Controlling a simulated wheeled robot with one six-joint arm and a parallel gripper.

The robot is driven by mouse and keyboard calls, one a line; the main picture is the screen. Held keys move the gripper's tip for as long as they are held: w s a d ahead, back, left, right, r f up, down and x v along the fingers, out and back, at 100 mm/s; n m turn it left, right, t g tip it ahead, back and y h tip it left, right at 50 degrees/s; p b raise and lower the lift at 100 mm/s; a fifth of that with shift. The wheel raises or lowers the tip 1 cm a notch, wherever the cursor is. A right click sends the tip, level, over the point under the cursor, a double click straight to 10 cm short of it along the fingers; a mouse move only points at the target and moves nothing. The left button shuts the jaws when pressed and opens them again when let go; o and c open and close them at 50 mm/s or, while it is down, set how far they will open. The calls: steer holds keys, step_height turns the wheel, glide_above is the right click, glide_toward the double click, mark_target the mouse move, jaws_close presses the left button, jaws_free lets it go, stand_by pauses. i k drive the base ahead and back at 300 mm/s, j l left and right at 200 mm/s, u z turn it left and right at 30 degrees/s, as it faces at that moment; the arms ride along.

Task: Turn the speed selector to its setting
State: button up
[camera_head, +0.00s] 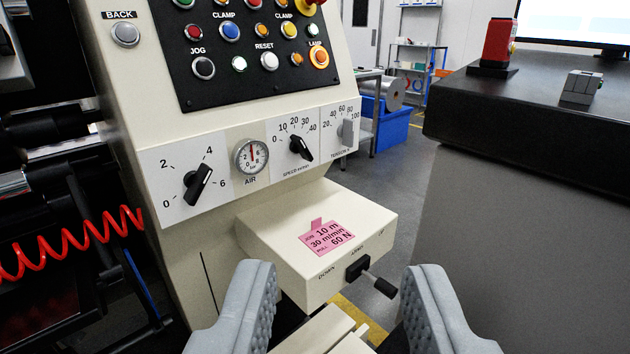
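The speed selector (301,148) is a black bar knob on a white plate, marked SPEED m/min, with a scale of 0, 10, 20, 30 and 40. Its bar is tilted from upper left to lower right; I cannot tell for sure which number it points at. A pink note (326,238) on the cream ledge reads 10 m, 30 m/min and 60 N. My gripper (340,290) is open, its two grey padded fingers wide apart at the bottom of the view. It is empty, below and nearer than the selector, and touches nothing that I can see.
A black-handled lever (378,283) sticks out from the ledge (262,237). Push buttons fill the black panel (215,92) above.

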mark_target(297, 146)
steer(key=k+j+u, duration=0.15)
steer(key=k+u, duration=0.35)
steer(key=k, duration=0.15)
steer(key=l+u, duration=1)
steer(key=l, duration=0.6)
steer(key=k+l, duration=0.15)
steer(key=l, duration=1.1)
steer(key=k+l, duration=0.15)
steer(key=l, duration=0.5)
